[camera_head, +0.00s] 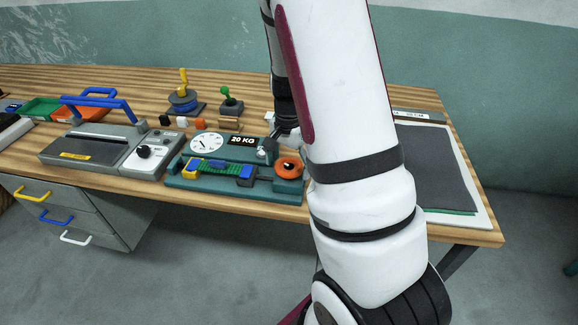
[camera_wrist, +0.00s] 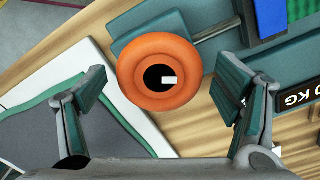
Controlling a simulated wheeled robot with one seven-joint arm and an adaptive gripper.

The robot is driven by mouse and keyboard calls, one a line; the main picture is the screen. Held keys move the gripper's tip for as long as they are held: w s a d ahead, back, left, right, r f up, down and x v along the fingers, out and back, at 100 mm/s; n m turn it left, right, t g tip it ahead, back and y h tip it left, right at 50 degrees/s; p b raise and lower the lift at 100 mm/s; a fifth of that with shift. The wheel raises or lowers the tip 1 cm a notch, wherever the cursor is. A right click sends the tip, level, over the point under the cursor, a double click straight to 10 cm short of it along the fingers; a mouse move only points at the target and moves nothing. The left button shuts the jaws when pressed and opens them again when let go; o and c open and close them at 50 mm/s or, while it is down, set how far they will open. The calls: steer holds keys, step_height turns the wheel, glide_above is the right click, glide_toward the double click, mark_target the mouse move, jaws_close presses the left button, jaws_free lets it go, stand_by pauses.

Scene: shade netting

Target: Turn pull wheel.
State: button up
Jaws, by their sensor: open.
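The pull wheel, an orange ring with a dark centre hole, sits at the right end of the teal tester in the head view (camera_head: 288,167). In the wrist view the pull wheel (camera_wrist: 136,85) is large, with a small pale block in its hole. My gripper (camera_wrist: 165,92) is open, one finger to the left and one to the right of the wheel in that picture. The fingers look apart from the wheel. In the head view my gripper (camera_head: 284,136) is just behind the wheel, partly hidden by my arm. The teal tester (camera_head: 240,198) has a 20 KG label.
Left of the tester is a grey machine (camera_head: 85,148) with a blue handle. Behind it stand a blue spool (camera_head: 183,101) with a yellow handle and a green-knobbed lever (camera_head: 227,98). A dark mat (camera_head: 438,165) lies to the right. My arm hides the table between.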

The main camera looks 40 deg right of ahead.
mark_target(289, 165)
step_height(289, 165, up, 11)
steer(key=shift+r, duration=0.15)
stand_by(1.7)
